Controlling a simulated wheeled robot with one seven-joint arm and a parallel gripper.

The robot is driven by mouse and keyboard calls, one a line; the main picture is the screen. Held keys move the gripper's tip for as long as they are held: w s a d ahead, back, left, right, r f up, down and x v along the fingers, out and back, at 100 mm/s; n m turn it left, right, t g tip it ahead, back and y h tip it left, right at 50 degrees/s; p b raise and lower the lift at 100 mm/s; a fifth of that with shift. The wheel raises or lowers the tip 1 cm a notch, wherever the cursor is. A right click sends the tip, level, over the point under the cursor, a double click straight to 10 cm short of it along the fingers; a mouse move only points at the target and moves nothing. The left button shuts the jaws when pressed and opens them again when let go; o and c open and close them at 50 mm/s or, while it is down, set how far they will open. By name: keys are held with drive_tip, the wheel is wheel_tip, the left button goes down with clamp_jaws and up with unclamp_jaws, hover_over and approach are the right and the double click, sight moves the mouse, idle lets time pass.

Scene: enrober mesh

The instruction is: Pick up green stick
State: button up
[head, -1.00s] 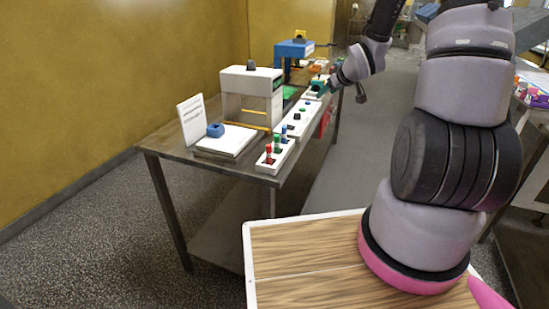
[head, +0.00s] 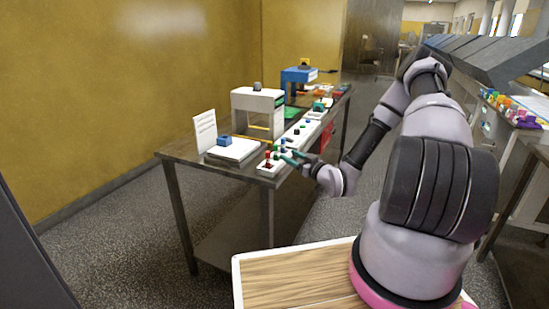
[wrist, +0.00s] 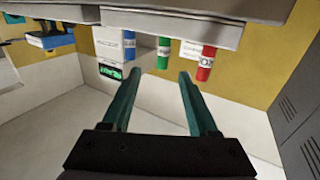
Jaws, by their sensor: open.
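The green stick (wrist: 163,53) stands in a white holder in the wrist view, between a blue stick (wrist: 130,45) and a red stick (wrist: 206,64). My gripper (wrist: 160,76) is open and empty. Its two teal fingers point toward the row, and the green stick shows just beyond the gap between the fingertips, apart from them. In the head view my gripper (head: 286,157) is at the near end of the white holder (head: 266,171), beside the red stick (head: 267,158). The green stick is hard to make out there, close to the fingers.
The holder sits on the right edge of a dark table (head: 185,152). A white machine (head: 258,100) and a blue machine (head: 298,76) stand on it. A white pad with a blue block (head: 224,140) lies at the left. Floor is clear in front.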

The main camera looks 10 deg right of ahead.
sight(277, 150)
drive_tip(key=x, duration=0.3)
drive_tip(key=shift+w, duration=0.2)
drive_tip(key=x, duration=0.4)
drive_tip(key=shift+a+f, duration=0.2)
drive_tip(key=shift+a, duration=0.15)
drive_tip(key=shift+w+a, duration=0.25)
drive_tip(key=shift+w, duration=0.3)
clamp_jaws()
